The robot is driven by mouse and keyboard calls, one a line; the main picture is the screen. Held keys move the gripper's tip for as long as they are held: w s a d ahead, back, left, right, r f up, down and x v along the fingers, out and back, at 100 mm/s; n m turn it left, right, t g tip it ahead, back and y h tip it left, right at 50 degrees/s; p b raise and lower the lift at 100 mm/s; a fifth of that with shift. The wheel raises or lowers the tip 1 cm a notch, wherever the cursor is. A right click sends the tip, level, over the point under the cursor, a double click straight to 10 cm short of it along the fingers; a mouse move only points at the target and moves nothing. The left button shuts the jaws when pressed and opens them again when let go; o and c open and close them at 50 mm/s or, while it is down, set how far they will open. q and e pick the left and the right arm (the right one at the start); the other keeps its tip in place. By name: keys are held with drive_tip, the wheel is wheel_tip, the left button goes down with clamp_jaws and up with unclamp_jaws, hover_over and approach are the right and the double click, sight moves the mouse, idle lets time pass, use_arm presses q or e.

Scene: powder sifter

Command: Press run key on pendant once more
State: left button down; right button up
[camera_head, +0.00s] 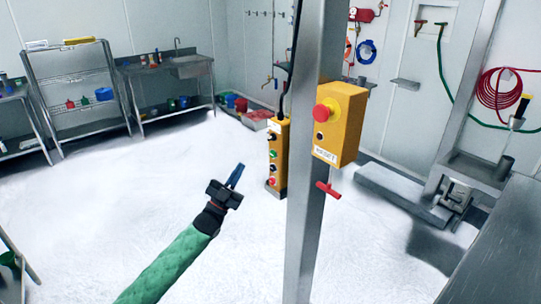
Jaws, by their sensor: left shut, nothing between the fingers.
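The yellow pendant (278,158) hangs on the left side of the steel post, with a column of coloured buttons on its face. A green button and a red button show among them; the key labels are too small to read. My left gripper (236,176) is shut and empty. It is to the left of the pendant, apart from it, at about the height of its lower half. My left arm in a green sleeve comes up from the bottom left. My right gripper is not in view.
The steel post (307,220) stands upright right of the pendant. A yellow box (342,125) with a red mushroom button is mounted on it, with a red T-handle (328,190) below. A steel surface (500,250) fills the lower right. Open white floor lies left.

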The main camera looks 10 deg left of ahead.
sight(273, 154)
use_arm(q)
drive_tip(key=shift+w, duration=0.1)
